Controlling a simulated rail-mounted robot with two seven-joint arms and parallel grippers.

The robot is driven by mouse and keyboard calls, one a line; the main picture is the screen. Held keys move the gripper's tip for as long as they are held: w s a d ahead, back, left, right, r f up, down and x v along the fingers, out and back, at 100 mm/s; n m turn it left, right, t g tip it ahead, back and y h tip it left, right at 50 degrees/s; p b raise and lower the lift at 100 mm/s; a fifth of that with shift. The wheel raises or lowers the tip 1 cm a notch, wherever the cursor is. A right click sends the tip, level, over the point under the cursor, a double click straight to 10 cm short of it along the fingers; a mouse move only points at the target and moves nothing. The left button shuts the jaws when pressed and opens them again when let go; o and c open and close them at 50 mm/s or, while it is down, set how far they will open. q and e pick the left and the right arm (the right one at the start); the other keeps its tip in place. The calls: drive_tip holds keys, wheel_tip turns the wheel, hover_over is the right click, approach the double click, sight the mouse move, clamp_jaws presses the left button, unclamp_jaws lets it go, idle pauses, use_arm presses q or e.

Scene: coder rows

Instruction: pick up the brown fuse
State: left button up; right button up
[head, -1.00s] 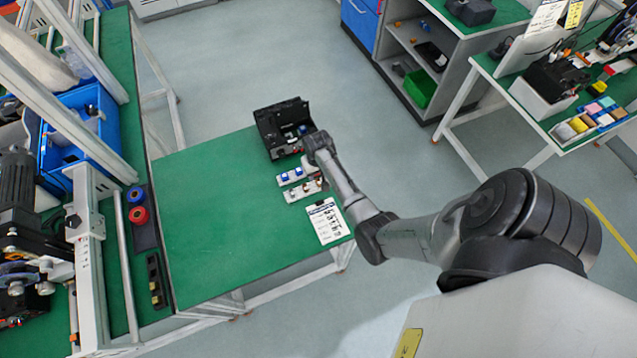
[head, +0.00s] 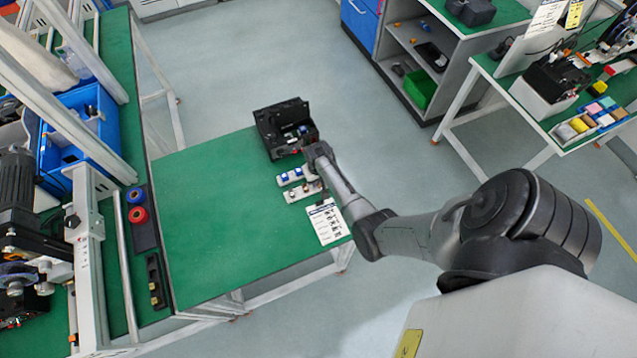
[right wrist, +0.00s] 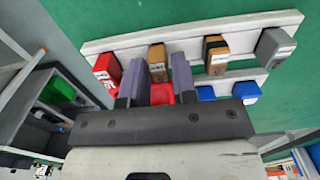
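I cannot tell for sure which of the two brownish ones is called brown. My right gripper (right wrist: 162,85) is open, its two fingers apart and empty. The tan-brown fuse shows in the gap beyond the fingertips; contact cannot be made out. In the head view my right gripper (head: 314,176) hangs over the rails and hides part of them. My left gripper is not in view.
A second rail with blue fuses (right wrist: 206,93) and a red piece lies close by. On the green table (head: 215,225) are a black open box (head: 284,128) behind the rails and a printed sheet (head: 326,222) in front. The table's left part is clear.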

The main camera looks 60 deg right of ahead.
clamp_jaws()
drive_tip(key=shift+r, duration=0.15)
